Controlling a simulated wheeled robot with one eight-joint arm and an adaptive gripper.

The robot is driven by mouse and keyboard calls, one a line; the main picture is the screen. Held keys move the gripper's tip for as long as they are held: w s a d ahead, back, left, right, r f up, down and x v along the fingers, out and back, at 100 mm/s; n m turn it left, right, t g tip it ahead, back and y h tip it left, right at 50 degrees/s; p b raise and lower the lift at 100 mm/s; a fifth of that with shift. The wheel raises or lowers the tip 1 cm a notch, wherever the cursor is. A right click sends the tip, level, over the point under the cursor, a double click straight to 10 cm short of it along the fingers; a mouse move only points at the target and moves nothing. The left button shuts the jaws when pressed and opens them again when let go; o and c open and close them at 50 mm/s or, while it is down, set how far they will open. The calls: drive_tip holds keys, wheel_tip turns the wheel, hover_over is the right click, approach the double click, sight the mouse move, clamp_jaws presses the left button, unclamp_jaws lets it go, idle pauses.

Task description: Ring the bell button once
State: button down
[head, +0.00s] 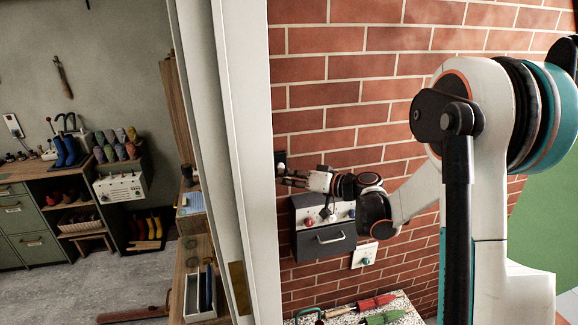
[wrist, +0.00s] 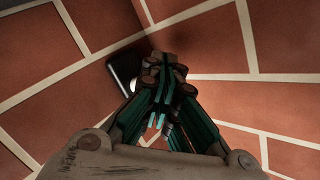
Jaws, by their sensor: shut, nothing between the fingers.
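A small dark box with a pale round spot (head: 280,164) is on the brick wall beside the white door frame; it looks like the bell button. In the wrist view a dark box (wrist: 121,70) shows behind my fingertips, partly hidden by them. My gripper (head: 284,181) is shut and empty, its fingers pointing left along the wall, just beside and slightly below the box in the head view. In the wrist view the closed fingertips (wrist: 164,66) overlap the box's right side. I cannot tell whether they touch it. The button face is not clear there.
A grey wall unit (head: 325,243) with a drawer, red knob and lever is below my gripper. A white plate (head: 364,256) with a green button is lower right. Red (head: 376,302) and green trowels lie on a speckled top. The white door frame (head: 243,150) stands close left.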

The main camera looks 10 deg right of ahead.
drive_tip(key=shift+w+a+b, duration=0.1)
drive_tip(key=shift+w+b, duration=0.2)
drive_tip(key=shift+w, duration=0.15)
drive_tip(key=shift+w, duration=0.45)
idle(0.8)
drive_tip(key=shift+s, duration=0.2)
drive_tip(key=shift+s+b, duration=0.4)
drive_tip(key=shift+s, duration=0.3)
drive_tip(key=s+b, duration=0.1)
drive_tip(key=s, duration=0.4)
idle(0.5)
drive_tip(key=shift+f, duration=0.1)
